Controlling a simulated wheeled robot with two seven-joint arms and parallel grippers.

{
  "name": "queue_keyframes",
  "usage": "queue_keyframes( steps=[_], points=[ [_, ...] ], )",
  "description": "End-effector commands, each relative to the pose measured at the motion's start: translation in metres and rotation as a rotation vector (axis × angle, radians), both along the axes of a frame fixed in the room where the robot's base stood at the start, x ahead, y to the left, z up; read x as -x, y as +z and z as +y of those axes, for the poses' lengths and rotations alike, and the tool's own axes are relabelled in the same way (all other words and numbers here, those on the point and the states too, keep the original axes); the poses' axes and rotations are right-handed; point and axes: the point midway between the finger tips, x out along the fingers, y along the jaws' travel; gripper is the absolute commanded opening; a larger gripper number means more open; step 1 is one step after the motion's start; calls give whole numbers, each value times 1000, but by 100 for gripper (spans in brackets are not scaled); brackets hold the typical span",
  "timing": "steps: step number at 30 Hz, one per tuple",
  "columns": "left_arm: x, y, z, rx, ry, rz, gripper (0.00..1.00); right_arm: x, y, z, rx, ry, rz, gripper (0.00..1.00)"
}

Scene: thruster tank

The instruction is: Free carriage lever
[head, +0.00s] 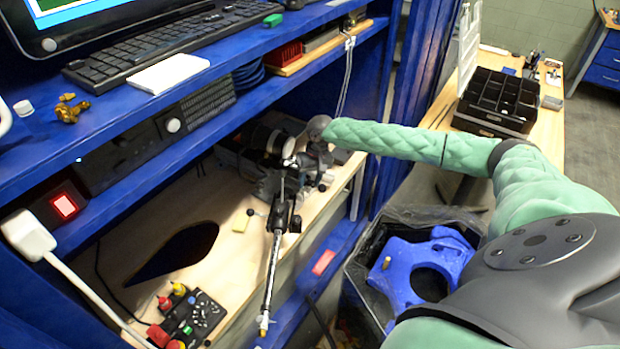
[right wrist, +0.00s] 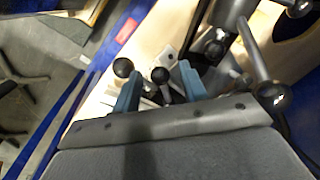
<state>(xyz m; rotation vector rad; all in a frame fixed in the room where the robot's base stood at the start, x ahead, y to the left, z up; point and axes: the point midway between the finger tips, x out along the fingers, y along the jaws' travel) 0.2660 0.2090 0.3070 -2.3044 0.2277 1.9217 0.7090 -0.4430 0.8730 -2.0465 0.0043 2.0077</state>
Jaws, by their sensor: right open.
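A metal machine with a carriage (head: 275,185) stands on the wooden bench, with several dark ball-ended levers and a long thin rod towards the front. My right arm reaches across to it; the gripper is hard to make out there in the head view. In the right wrist view, my right gripper (right wrist: 158,88) is open, its two blue-grey fingers apart. A lever with a black ball knob (right wrist: 160,75) lies between the fingers, not visibly clamped. Another black knob (right wrist: 123,68) is by the left fingertip. I cannot tell which is the carriage lever. My left gripper is out of view.
A blue shelf (head: 150,120) with a keyboard (head: 170,45) overhangs the bench. A control box with buttons (head: 195,318) sits at the bench's front left. A black bin holds a blue part (head: 440,255) at the right. A thick handle with a ball end (right wrist: 270,92) is right of the fingers.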

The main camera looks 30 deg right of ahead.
Motion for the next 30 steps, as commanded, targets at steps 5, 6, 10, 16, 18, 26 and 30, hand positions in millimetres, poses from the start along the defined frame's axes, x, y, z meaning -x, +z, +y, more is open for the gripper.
queue_keyframes(
  steps=[5, 6, 10, 16, 18, 26, 30],
  points=[
    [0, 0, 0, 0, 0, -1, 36, 0, 0, 0, 0, 0, 0, 43],
    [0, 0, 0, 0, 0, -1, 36, 0, 0, 0, 0, 0, 0, 39],
    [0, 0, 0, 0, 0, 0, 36, 0, 0, 0, 0, 0, 0, 13],
    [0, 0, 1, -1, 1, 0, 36, 0, 0, 0, 0, 1, 0, 0],
    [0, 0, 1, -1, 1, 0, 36, 0, 0, 0, 0, 2, 0, 0],
    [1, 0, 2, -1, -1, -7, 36, 0, 1, -4, -1, 63, 0, 0],
    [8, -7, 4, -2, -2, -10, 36, 0, 1, -10, -1, 145, 2, 0]
  ],
)
